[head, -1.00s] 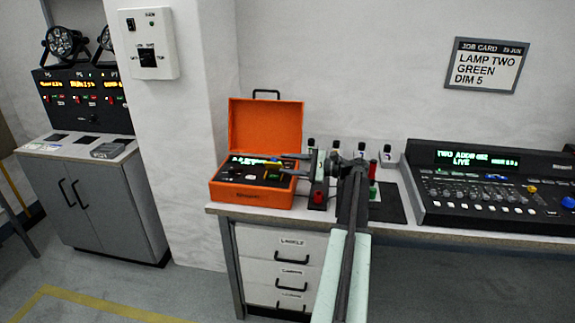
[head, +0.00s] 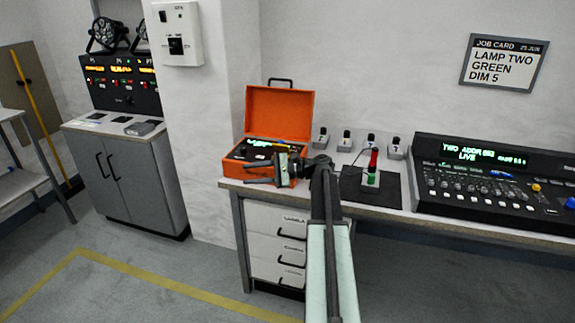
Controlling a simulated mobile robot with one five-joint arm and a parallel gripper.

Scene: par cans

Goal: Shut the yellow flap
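An orange case (head: 278,110) stands on the left end of the worktop with its lid raised. Inside are a dark panel, a lit green display (head: 262,143) and a small yellowish piece (head: 287,148) near the display's right end. That piece may be the yellow flap; it is too small to tell how far it stands open. My gripper (head: 248,172) is in front of the case's front wall in the picture, fingers pointing left, apart and empty. It hides part of the case's right front. I cannot tell whether it touches the case.
Right of the case, several small switch boxes (head: 346,142) line the wall. A red and green device (head: 372,170) stands on a black mat (head: 392,190). A console (head: 490,178) fills the right. A drawer unit (head: 275,219) is below; the floor at left is clear.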

